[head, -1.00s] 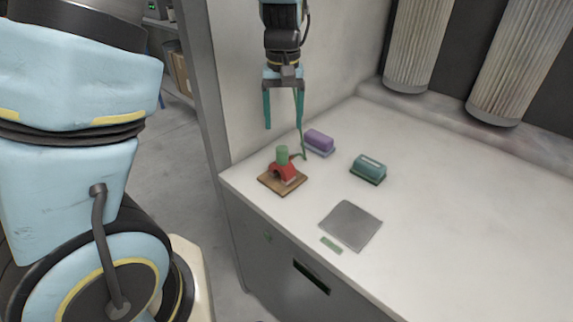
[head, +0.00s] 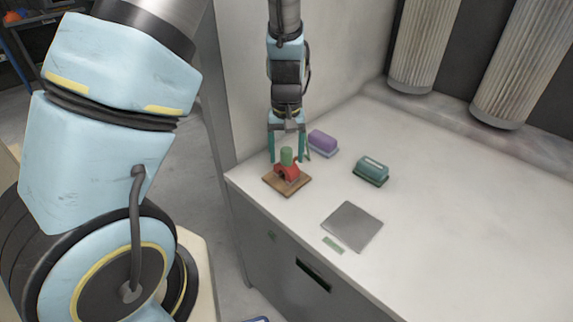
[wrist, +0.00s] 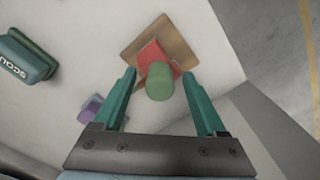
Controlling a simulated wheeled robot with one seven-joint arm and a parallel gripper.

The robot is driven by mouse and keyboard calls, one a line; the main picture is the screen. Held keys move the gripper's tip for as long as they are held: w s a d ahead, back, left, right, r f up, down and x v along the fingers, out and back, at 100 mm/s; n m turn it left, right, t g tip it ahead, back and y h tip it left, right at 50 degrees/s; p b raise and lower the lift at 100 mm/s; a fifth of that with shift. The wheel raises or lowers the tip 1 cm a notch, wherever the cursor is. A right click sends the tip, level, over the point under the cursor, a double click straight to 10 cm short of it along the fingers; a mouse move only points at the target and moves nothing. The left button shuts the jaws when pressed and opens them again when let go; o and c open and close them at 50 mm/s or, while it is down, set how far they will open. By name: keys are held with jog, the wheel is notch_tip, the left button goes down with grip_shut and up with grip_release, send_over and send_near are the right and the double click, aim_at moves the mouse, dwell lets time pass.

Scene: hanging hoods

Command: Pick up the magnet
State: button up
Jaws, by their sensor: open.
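The magnet looks to be the red arched piece (head: 284,174) on a square wooden board (head: 289,192), near the left end of the white counter. A green cylinder (head: 286,156) stands upright on or against it. In the wrist view the red piece (wrist: 154,57) is partly hidden by the cylinder (wrist: 160,82). My gripper (head: 287,160) is open and points down above the board. Its teal fingers stand on either side of the green cylinder with gaps on both sides, touching nothing that I can see.
A purple block (head: 322,141) lies just behind the board. A teal lettered block (head: 370,170) is to the right. A flat grey plate (head: 352,226) and a small green strip (head: 333,245) lie nearer the front edge. Ribbed hoods (head: 425,45) hang at the back. The right counter is clear.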

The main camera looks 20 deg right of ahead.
jog(key=shift+c, duration=0.3)
grip_shut()
dwell(0.5)
